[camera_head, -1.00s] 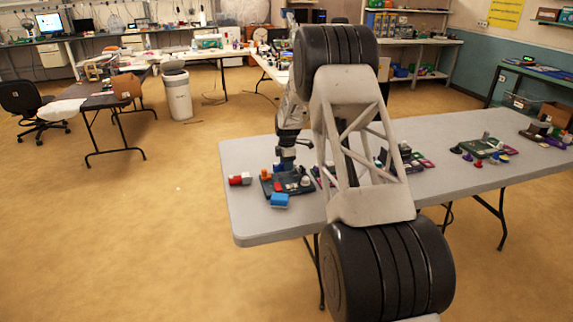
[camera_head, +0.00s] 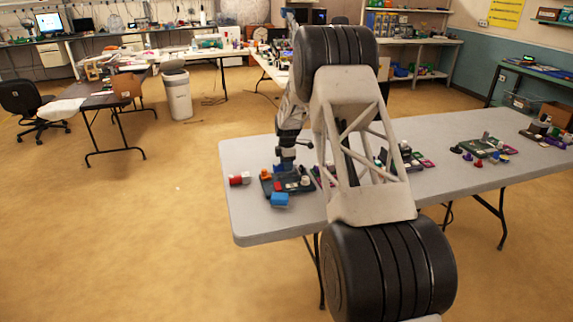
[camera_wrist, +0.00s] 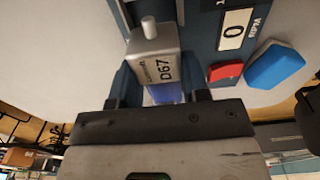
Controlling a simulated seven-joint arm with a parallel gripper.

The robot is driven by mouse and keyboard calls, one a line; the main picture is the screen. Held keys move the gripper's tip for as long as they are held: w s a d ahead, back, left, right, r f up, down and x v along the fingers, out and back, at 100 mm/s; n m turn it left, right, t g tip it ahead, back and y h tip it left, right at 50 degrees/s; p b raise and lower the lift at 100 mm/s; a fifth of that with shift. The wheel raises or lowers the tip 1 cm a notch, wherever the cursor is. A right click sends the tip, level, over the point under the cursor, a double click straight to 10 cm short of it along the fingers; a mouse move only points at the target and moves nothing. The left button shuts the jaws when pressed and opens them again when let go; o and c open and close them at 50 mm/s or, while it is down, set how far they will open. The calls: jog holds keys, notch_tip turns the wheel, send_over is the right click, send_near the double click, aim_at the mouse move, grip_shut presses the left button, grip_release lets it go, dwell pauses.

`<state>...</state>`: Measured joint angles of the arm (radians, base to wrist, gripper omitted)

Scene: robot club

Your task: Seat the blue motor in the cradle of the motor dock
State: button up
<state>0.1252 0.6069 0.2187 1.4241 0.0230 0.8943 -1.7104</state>
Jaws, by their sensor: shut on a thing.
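My gripper (camera_wrist: 158,84) is shut on the blue motor (camera_wrist: 154,68), which lies between its two fingers in the wrist view. The motor shows a grey face marked D67, a pale shaft pointing away from my gripper, and a blue part close to the palm. The motor dock (camera_wrist: 203,45) is dark blue-grey, with a display reading 0 RPM and a red button. The motor is over or at the dock; I cannot tell whether it touches the cradle, which is hidden. In the head view my gripper (camera_head: 286,168) is low over the dock (camera_head: 299,187).
A blue block (camera_head: 280,200) lies at the dock's front edge; a blue piece (camera_wrist: 275,67) also shows in the wrist view. A red and white piece (camera_head: 239,179) lies left of the dock. The grey table (camera_head: 258,222) is clear at its front left. Other kits stand further right.

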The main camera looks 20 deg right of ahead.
jog(key=shift+f, duration=1.05)
dwell(1.7)
jog(key=o, duration=1.5)
jog(key=shift+r, duration=0.1)
jog(key=shift+r, duration=3.85)
jog(key=shift+r, duration=0.1)
